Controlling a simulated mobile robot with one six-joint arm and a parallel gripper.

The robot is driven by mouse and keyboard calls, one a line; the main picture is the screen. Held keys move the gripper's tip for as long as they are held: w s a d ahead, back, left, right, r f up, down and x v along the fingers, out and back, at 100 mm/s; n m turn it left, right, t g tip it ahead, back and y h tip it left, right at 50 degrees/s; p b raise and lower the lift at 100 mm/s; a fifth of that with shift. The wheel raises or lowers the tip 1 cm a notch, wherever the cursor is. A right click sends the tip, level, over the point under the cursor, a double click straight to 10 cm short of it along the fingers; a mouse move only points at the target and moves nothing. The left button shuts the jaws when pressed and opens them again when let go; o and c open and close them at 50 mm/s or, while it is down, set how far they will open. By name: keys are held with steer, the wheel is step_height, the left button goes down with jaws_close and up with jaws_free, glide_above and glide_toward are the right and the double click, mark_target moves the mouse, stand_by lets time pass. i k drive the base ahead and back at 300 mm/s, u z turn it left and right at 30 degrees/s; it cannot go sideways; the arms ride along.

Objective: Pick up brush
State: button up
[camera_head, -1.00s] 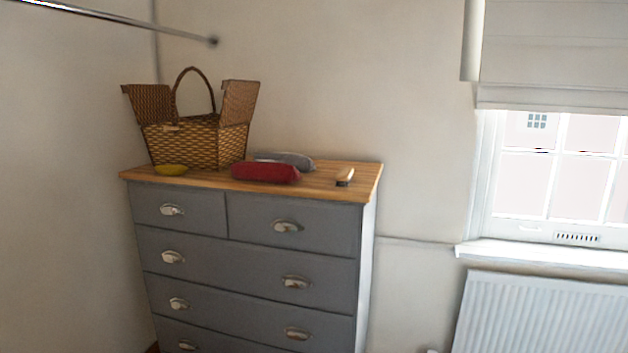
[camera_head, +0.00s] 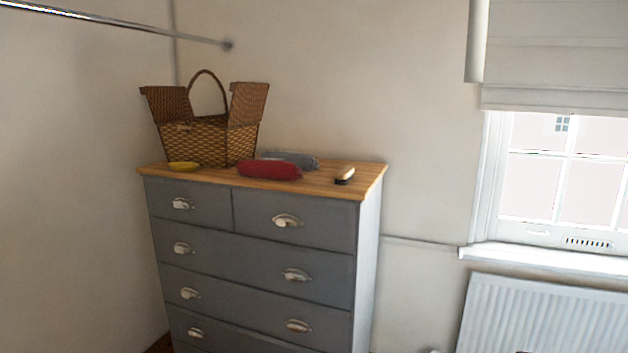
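A small brush (camera_head: 345,174) with a light wooden back and dark bristles lies near the right end of the wooden top of a grey chest of drawers (camera_head: 355,189). It is apart from the other things there.
A wicker basket (camera_head: 208,141) with open lids stands at the left of the chest top. A yellow bowl (camera_head: 183,166), a red pouch (camera_head: 268,170) and a grey pouch (camera_head: 291,159) lie near it. A metal rail (camera_head: 120,22) crosses above. A radiator (camera_head: 545,315) is under the window at right.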

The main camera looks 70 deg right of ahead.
mark_target(344, 174)
steer(key=z, duration=0.4)
steer(key=k, duration=0.15)
steer(key=u, duration=1.9)
steer(key=k, duration=2.7)
steer(key=z, duration=0.45)
